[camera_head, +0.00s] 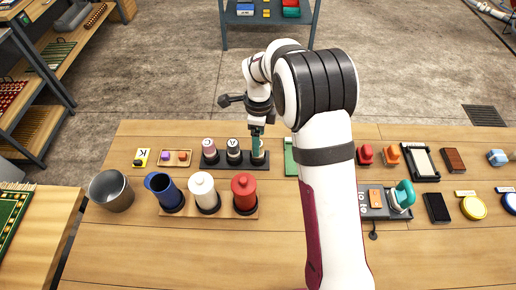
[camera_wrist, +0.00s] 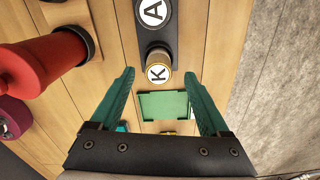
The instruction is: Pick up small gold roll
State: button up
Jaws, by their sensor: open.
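The small gold roll (camera_wrist: 158,76) has a white top marked K and a gold side. It stands upright at the end of a black rack (camera_head: 239,165). In the head view the gold roll is partly hidden behind my teal fingers. My gripper (camera_head: 256,148) is above the rack's right end, pointing down. In the wrist view my gripper (camera_wrist: 160,76) is open and empty, its fingertips apart on the left and right of the roll's image. I cannot tell whether they are level with it.
A roll marked A (camera_head: 233,147) and a pink roll (camera_head: 209,146) share the rack. A red spool (camera_head: 244,188), a white spool (camera_head: 202,186) and a blue one (camera_head: 164,187) stand in front. A green plate (camera_head: 290,160) lies right of the rack.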

notch_tip(320, 180, down, 4)
jog(key=shift+s+a, duration=0.1)
grip_shut()
dwell(0.4)
